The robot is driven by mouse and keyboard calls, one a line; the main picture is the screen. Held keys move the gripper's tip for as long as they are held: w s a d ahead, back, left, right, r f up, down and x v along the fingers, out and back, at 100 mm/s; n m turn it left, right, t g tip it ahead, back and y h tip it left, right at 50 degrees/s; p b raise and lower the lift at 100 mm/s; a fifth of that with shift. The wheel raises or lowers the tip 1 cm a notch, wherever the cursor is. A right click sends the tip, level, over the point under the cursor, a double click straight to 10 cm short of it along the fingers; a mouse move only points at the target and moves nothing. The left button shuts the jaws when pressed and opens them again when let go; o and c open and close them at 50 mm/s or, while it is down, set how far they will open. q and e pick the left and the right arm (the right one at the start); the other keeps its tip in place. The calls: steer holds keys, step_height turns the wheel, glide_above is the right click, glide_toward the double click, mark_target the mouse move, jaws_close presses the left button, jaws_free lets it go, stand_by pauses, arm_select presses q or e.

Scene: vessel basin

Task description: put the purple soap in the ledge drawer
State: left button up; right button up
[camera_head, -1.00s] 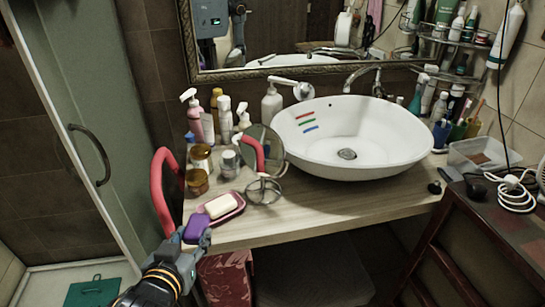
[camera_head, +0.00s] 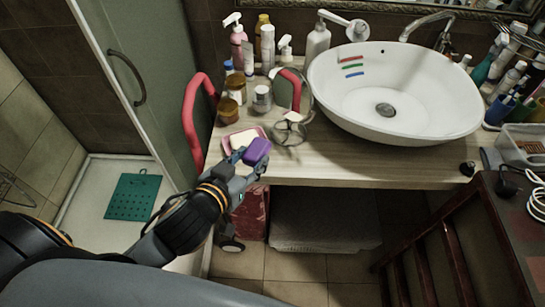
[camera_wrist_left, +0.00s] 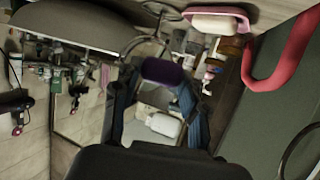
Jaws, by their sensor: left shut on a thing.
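The purple soap (camera_head: 257,151) is held in my left gripper (camera_head: 247,161), just in front of the soap dish at the counter's front edge. In the left wrist view the purple soap (camera_wrist_left: 162,71) sits between the two fingertips of my left gripper (camera_wrist_left: 160,84), which is shut on it. No drawer can be clearly made out; the front under the wooden counter (camera_head: 350,167) is in shadow. My right gripper is not in view.
A pink soap dish (camera_head: 227,142) with a pale soap bar (camera_head: 243,137) lies close behind the gripper. A red rail (camera_head: 190,125), several bottles and a round mirror (camera_head: 297,90) stand near. The counter's front strip is clear.

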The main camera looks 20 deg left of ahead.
arm_select(q)
steer(key=b+x, duration=0.2)
steer(key=x, duration=0.1)
steer(key=shift+s+d+f+b, duration=0.1)
steer(key=shift+s+f+b, duration=0.05)
steer(key=shift+f+b, duration=0.15)
steer(key=shift+w+d+p, duration=0.25)
steer(key=shift+w+p, duration=0.5)
steer(key=shift+w, duration=0.2)
glide_above(273, 165)
steer(key=f, duration=0.5)
steer(key=shift+s+f, duration=0.3)
steer(key=shift+w+d+f, duration=0.1)
steer(key=shift+w+f, duration=0.05)
steer(key=shift+f, duration=0.75)
steer(key=shift+w+f, duration=0.1)
steer(key=shift+f, duration=0.85)
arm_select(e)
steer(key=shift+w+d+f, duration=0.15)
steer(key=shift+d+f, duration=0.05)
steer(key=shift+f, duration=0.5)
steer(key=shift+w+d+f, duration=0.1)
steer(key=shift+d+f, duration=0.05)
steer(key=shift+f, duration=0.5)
arm_select(q)
steer(key=shift+f+b, duration=0.1)
steer(key=shift+b, duration=0.2)
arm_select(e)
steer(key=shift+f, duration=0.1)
